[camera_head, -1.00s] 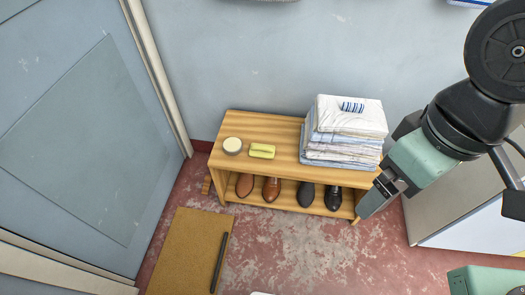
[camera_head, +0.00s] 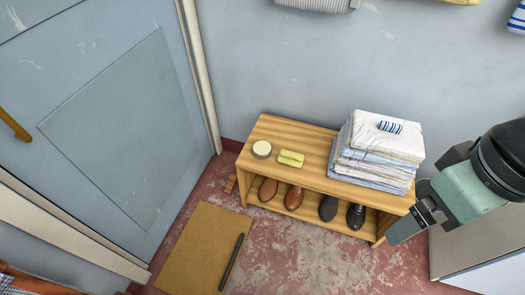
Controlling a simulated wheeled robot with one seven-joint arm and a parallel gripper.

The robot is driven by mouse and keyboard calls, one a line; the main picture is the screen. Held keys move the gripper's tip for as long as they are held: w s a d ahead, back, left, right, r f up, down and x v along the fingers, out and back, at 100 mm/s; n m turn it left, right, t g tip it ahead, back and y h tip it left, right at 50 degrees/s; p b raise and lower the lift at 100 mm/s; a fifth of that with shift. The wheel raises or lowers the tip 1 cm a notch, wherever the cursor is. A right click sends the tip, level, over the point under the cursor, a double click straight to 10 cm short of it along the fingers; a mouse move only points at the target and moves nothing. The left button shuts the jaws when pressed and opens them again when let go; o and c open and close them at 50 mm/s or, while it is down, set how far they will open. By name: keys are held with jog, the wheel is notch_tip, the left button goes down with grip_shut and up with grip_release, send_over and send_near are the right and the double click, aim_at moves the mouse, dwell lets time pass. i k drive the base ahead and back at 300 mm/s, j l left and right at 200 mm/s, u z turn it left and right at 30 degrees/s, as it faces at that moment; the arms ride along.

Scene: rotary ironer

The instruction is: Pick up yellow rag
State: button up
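A small folded yellow rag (camera_head: 291,158) lies on top of the wooden shoe bench (camera_head: 270,130), left of its middle. My gripper (camera_head: 396,238) is at the right, in front of the bench's right end and well apart from the rag. Its fingers point down and to the left. I cannot tell from this angle whether the fingers are open or shut.
A round tin (camera_head: 262,149) sits just left of the rag. A tall stack of folded cloths (camera_head: 372,165) stands on the bench's right half. Brown shoes (camera_head: 294,197) and black shoes (camera_head: 356,216) are on the lower shelf. A doormat (camera_head: 200,250) with a dark bar (camera_head: 232,262) lies in front.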

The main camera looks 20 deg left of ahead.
aim_at(287, 158)
jog(key=i+l, duration=0.3)
jog(key=i, duration=0.2)
jog(key=i+l+u, duration=0.1)
jog(key=u, duration=0.35)
jog(key=i+l+u, duration=0.1)
jog(key=u, duration=0.35)
jog(key=l+u, duration=0.15)
jog(key=u, duration=0.7)
jog(key=i, duration=0.05)
